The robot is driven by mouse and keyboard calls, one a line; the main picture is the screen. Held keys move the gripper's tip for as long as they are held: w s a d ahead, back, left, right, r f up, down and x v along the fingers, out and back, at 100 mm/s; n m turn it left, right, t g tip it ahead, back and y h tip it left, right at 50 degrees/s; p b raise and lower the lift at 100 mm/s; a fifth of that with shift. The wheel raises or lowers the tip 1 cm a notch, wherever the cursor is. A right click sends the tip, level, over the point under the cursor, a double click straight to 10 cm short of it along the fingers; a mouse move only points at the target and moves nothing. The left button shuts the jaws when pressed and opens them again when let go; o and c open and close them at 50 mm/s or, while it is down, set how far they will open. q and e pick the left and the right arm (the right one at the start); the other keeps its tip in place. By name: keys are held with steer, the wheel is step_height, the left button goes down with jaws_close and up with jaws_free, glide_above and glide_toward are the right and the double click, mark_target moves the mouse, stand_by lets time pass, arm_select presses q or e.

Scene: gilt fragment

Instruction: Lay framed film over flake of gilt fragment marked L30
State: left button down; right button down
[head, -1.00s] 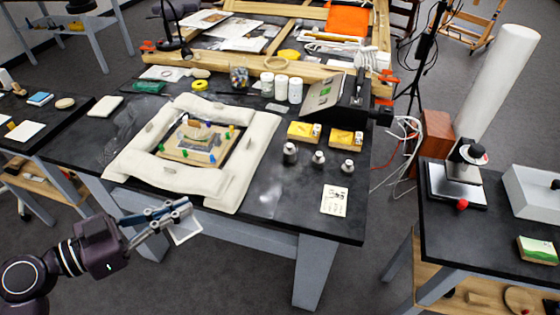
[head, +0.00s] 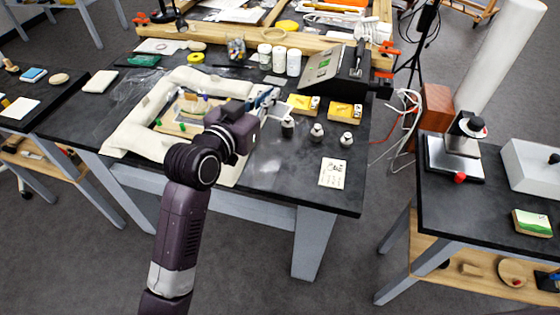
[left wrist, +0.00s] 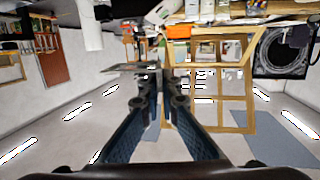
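The gilt fragment (head: 192,106) lies on a tan board inside a ring of cream padded cushions (head: 132,138) on the dark table. My left arm covers its right part, and I cannot read any mark such as L30. My left gripper (head: 268,97) is above the right side of the cushions, to the right of the fragment. Its fingers come close together at the tips in the left wrist view (left wrist: 155,80). The framed film (left wrist: 132,68) shows there as a thin, nearly edge-on strip at the fingertips. My right gripper is not in view.
Right of the cushions stand small metal weights (head: 317,132), yellow boxes (head: 345,112) and a white card (head: 332,172). White jars (head: 279,60) and a black device (head: 352,70) stand behind. The table's front right is mostly clear.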

mark_target(272, 159)
arm_select(q)
steer(key=shift+d+r, duration=0.1)
steer(key=shift+r, duration=0.15)
step_height(272, 159, down, 20)
steer(key=shift+w+r, duration=0.1)
stand_by(0.5)
steer(key=c, duration=2.2)
jaws_free()
steer(key=shift+b, duration=0.3)
steer(key=shift+o, duration=0.2)
